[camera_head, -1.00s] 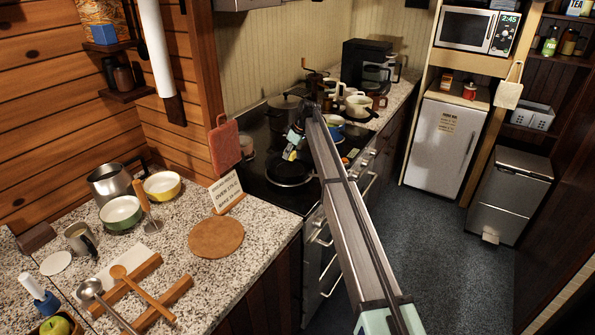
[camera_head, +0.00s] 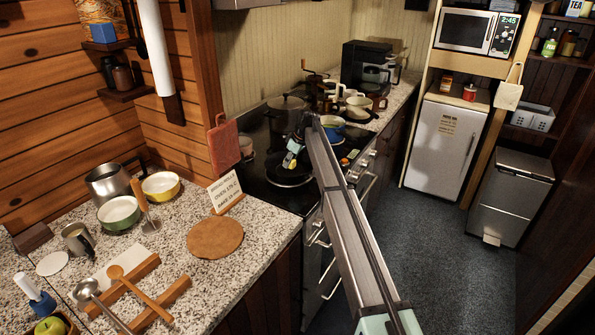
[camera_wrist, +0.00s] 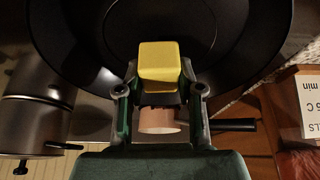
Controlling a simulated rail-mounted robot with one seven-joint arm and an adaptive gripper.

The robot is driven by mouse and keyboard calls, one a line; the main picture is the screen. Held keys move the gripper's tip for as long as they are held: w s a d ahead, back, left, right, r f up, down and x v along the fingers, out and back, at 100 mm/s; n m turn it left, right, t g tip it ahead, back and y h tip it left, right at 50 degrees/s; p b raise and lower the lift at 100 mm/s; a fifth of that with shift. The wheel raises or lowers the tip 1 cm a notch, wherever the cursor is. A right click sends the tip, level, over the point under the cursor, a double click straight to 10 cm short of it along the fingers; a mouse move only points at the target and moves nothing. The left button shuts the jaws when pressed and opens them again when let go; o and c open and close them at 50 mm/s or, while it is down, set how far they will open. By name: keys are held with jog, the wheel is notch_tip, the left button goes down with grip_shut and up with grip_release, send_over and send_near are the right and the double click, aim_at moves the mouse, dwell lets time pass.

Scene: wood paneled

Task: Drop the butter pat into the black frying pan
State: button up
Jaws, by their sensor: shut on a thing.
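The yellow butter pat (camera_wrist: 158,62) is held between my gripper's fingertips (camera_wrist: 160,88) in the wrist view. The black frying pan (camera_wrist: 85,45) fills the area beyond the butter pat there, its rim curving around it. In the head view the pan (camera_head: 283,181) sits on the dark stovetop. My gripper (camera_head: 290,160) is low over the pan, shut on the butter pat. The gap between butter pat and pan floor is hard to judge. My arm covers part of the pan's right side.
A lidded pot (camera_head: 285,110) stands behind the pan on the stove; a pot also shows at left in the wrist view (camera_wrist: 35,95). A small sign (camera_head: 225,191) and a round brown board (camera_head: 215,237) are on the left counter. Mugs crowd the far counter.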

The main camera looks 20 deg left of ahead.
jog(key=o, duration=1.2)
jog(key=v, duration=1.2)
